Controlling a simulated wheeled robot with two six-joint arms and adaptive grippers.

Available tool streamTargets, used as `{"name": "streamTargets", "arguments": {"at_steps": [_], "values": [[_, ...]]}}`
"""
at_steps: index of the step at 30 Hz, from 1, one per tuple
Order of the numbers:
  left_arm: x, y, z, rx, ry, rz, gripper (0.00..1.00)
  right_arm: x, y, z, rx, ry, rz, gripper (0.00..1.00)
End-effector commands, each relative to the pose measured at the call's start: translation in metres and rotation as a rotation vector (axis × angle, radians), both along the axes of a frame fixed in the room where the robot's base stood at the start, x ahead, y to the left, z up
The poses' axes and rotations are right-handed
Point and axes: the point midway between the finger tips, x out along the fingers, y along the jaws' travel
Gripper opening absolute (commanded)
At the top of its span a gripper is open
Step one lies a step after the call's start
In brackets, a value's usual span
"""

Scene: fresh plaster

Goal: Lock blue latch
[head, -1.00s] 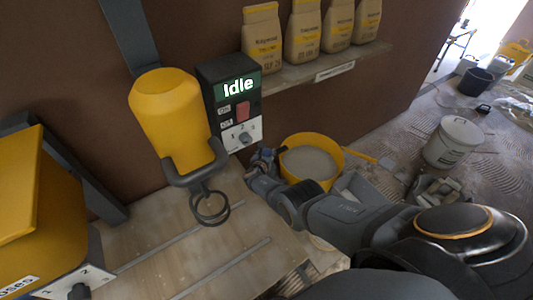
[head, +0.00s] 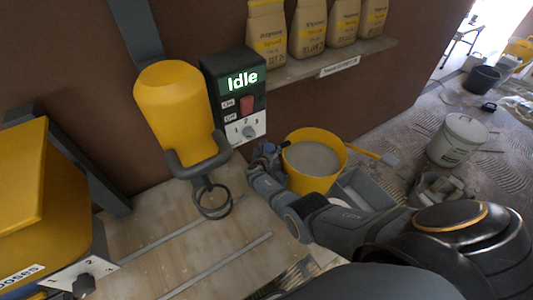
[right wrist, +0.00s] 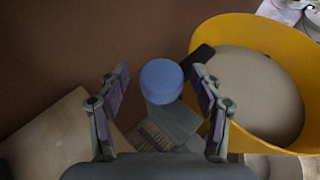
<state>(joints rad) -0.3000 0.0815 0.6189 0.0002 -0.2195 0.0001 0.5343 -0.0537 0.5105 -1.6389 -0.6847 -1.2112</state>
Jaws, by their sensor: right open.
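The blue latch shows in the right wrist view as a round blue knob (right wrist: 161,81) on a grey arm or bracket (right wrist: 172,119). My right gripper (right wrist: 160,86) is open, one finger on each side of the knob in the picture. Both fingers look apart from it; the depth between them is hard to judge. In the head view my right gripper (head: 264,160) is beside the yellow bucket, and only a small bit of blue (head: 268,148) shows there, mostly hidden. My left gripper is out of view.
A yellow bucket (head: 341,153) of grey plaster stands close right of my right gripper. A control box (head: 234,92) reading "Idle" and a yellow mixer (head: 172,100) with a hanging ring are to the left. Paper bags (head: 307,28) stand on the shelf above.

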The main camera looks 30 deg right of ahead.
Motion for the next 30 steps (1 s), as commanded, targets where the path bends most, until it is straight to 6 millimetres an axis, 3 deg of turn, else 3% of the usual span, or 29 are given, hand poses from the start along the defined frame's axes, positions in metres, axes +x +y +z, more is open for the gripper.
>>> {"name": "streamTargets", "arguments": {"at_steps": [15,30], "values": [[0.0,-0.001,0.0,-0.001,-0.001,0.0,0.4,-0.042,0.033,0.024,0.004,0.0,0.002,0.67],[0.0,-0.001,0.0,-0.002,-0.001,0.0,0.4,-0.044,0.035,0.026,0.002,0.0,0.001,0.67]]}}
